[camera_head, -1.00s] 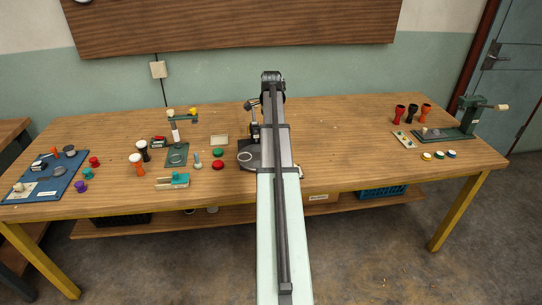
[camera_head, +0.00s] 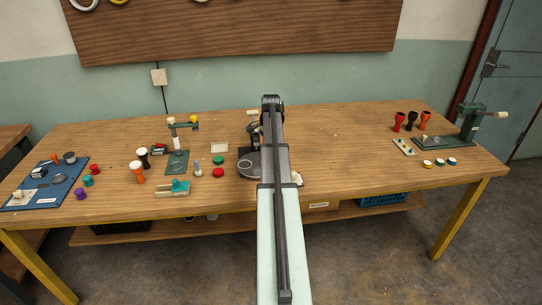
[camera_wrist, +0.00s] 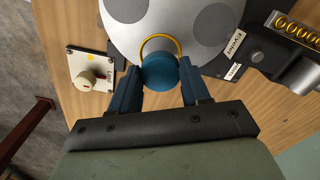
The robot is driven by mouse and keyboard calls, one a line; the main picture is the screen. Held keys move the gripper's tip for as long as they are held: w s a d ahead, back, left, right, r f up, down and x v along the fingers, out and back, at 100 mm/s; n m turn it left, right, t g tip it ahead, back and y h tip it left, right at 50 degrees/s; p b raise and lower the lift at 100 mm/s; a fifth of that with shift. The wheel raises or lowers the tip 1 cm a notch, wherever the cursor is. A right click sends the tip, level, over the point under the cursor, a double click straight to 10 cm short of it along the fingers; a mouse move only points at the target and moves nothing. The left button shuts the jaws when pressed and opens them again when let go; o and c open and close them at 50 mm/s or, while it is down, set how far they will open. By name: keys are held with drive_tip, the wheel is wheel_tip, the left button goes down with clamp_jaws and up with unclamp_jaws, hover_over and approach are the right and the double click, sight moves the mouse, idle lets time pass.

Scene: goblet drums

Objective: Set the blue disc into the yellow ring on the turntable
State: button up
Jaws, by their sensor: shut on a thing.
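In the wrist view, my gripper (camera_wrist: 160,80) is shut on the blue disc (camera_wrist: 162,74), with a dark blue finger on each side of it. The turntable (camera_wrist: 118,35) is a grey round plate with darker round patches. The yellow ring (camera_wrist: 160,37) shows as a thin arc on the plate, just past the disc. The disc covers the near part of the ring; I cannot tell its height above the plate. In the head view, the turntable (camera_head: 246,168) shows left of my arm, which hides the gripper, disc and ring.
A white plate with a knob (camera_wrist: 88,78) lies left of the turntable in the wrist view. A dark block with labels (camera_wrist: 258,56) stands at its right. In the head view, a red disc (camera_head: 218,173) and a green disc (camera_head: 218,160) lie left of the turntable. The table right of my arm is largely clear.

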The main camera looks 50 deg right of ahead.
drive_tip(key=shift+f, duration=1.5)
drive_tip(key=shift+f, duration=0.3)
drive_tip(key=o, duration=1)
wheel_tip(320, 180, up, 13)
drive_tip(key=shift+f, duration=0.2)
drive_tip(key=shift+o, duration=0.2)
